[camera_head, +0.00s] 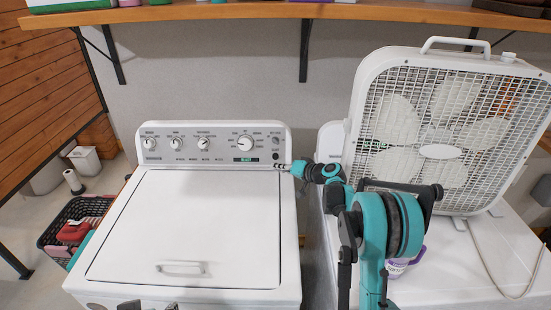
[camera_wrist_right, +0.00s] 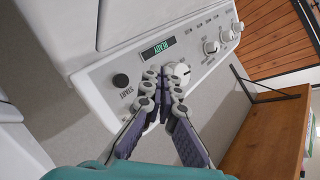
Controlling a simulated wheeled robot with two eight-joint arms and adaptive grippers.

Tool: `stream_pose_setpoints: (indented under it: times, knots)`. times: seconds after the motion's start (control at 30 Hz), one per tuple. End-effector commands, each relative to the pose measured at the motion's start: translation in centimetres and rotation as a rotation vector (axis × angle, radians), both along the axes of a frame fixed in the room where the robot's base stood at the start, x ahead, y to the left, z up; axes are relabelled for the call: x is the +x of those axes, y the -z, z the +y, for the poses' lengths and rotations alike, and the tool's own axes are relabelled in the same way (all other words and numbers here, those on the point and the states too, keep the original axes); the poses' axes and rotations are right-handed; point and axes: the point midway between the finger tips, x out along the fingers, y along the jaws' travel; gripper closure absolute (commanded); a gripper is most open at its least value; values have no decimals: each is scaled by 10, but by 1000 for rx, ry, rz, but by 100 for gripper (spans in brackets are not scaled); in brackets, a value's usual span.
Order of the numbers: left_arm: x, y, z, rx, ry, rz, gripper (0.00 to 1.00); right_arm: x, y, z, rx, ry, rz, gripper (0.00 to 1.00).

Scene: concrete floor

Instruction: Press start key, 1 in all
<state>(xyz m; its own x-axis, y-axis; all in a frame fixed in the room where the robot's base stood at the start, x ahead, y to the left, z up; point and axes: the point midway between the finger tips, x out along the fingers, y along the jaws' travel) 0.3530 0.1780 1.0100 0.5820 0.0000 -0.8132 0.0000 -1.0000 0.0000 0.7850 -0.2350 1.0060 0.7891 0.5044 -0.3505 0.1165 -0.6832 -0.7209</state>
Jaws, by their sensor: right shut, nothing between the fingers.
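The white washing machine (camera_head: 190,225) stands with its lid closed. Its control panel (camera_head: 217,139) runs along the back, with several knobs and a lit green display (camera_head: 243,160). The start key (camera_head: 275,156) is a dark round button at the panel's right end. In the right wrist view the start key (camera_wrist_right: 121,80) shows with the label START, and the display (camera_wrist_right: 158,48) reads READY. My right gripper (camera_head: 284,167) is shut and empty, just below and right of the start key. In the right wrist view its fingertips (camera_wrist_right: 164,76) lie beside the key; contact cannot be told. Small dark parts at the bottom edge may be my left gripper.
A white box fan (camera_head: 440,130) stands on a second white appliance (camera_head: 465,262) at the right, its cord trailing. A wooden shelf (camera_head: 290,11) hangs above. A black basket (camera_head: 82,215) with a red bottle (camera_head: 74,230) is on the left. The lid top is clear.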

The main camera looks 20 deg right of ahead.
Motion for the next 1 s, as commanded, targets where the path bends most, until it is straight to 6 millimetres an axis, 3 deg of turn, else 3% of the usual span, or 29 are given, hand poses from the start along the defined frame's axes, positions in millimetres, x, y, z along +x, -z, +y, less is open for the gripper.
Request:
stream_pose_setpoints:
  times: [0.5,1.0]
  knots:
    - [0,7,0,0,0,0,31,62,21,-17,0,-1,1,100]
    - [0,8,0,0,0,0,31,73,24,-21,0,0,0,100]
